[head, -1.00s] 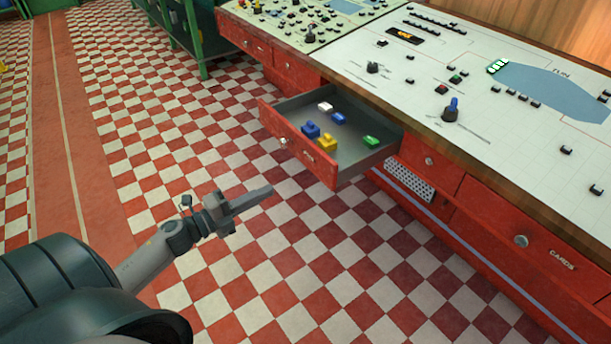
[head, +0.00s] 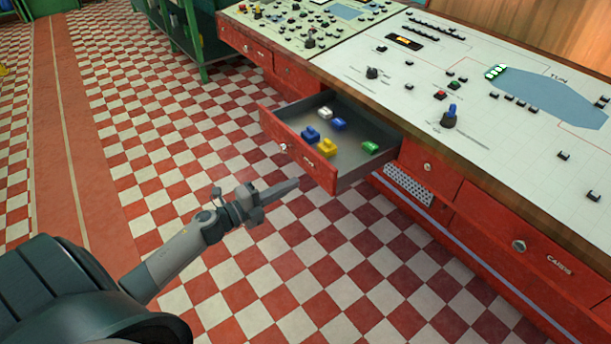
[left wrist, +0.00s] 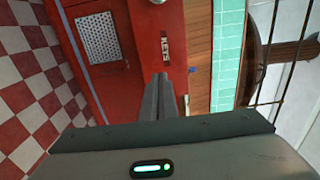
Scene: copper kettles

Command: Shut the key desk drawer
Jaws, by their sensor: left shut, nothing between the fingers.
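The key desk drawer (head: 302,152) is pulled out from the red desk front. It holds a white, two blue, a yellow and a green key-like piece. Its red front has a round knob (head: 283,147) and a small label. My left gripper (head: 296,183) is shut and empty, in front of the drawer and slightly below its front in the picture; I cannot tell whether it touches. In the left wrist view my closed fingers (left wrist: 160,97) point at the red front (left wrist: 150,40), which bears a label reading KEYS (left wrist: 165,47). My right gripper is not in view.
The desk top (head: 420,70) carries switches, knobs and a blue panel. Below it are closed red drawers, one labelled CARDS (head: 558,261), and a perforated grille (head: 408,186). A green rack (head: 180,30) stands at the back. The checkered floor (head: 330,270) in front is free.

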